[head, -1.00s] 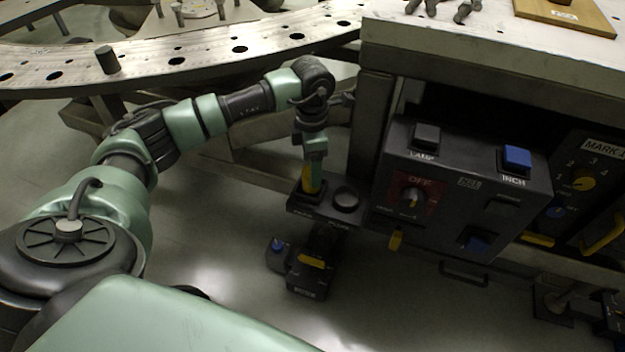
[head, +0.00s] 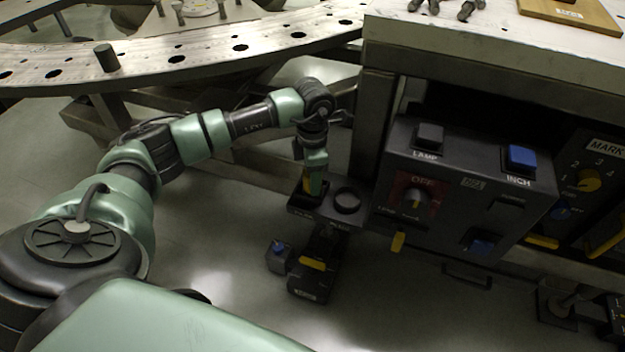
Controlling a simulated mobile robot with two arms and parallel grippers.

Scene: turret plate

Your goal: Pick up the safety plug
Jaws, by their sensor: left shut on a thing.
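The safety plug (head: 308,186) is a yellow piece at the left end of a small dark shelf (head: 333,213) beside the control box. My left gripper (head: 314,178) points down over this shelf and is shut on the plug. The fingers hide part of the plug, and I cannot tell whether its lower end is clear of its socket. An empty-looking round socket (head: 347,200) is just to the right on the same shelf. My right gripper is not in view.
The control box (head: 465,190) with a red OFF dial, LAMP and blue INCH buttons stands right of the gripper. A dark unit with a yellow part (head: 312,264) is below. The curved perforated plate (head: 190,55) runs behind my arm; a bench (head: 500,45) is at upper right.

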